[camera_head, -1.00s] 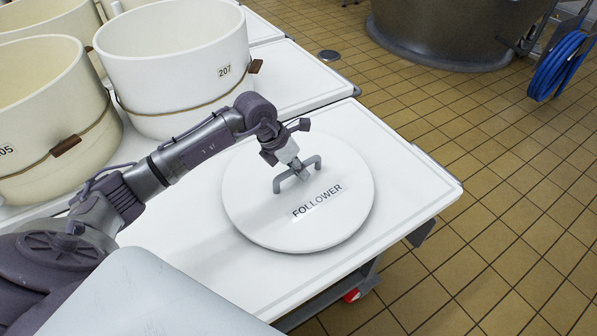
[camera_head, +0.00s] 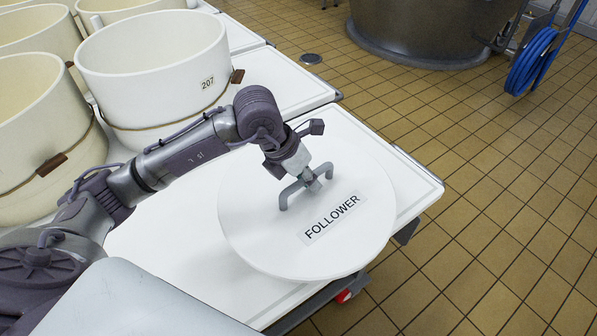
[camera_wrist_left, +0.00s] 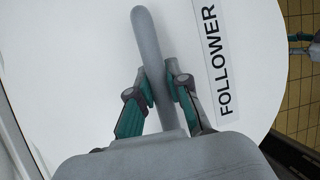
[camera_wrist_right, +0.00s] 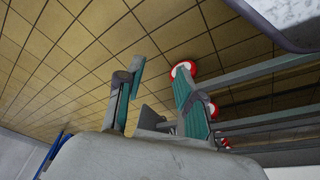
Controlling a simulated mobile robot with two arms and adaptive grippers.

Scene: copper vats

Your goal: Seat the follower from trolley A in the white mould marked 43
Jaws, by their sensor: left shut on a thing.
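The follower (camera_head: 350,245), a round white disc with a grey U-shaped handle (camera_head: 290,195) and a FOLLOWER label, appears raised a little above the white trolley top (camera_head: 160,250). My left gripper (camera_head: 312,180) is shut on the handle's bar. The left wrist view shows its two fingers (camera_wrist_left: 160,88) on either side of the bar. My right gripper (camera_wrist_right: 155,100) shows only in its own wrist view, open and empty, its fingers apart over tiled floor. No mould marked 43 can be read in view.
A white mould marked 207 (camera_head: 155,75) stands behind the left arm. Several more cream moulds, one at the left (camera_head: 45,130), crowd the left side. Tiled floor (camera_head: 500,220) is clear at right. A large metal vat (camera_head: 420,30) and blue hose (camera_head: 530,60) are at the back.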

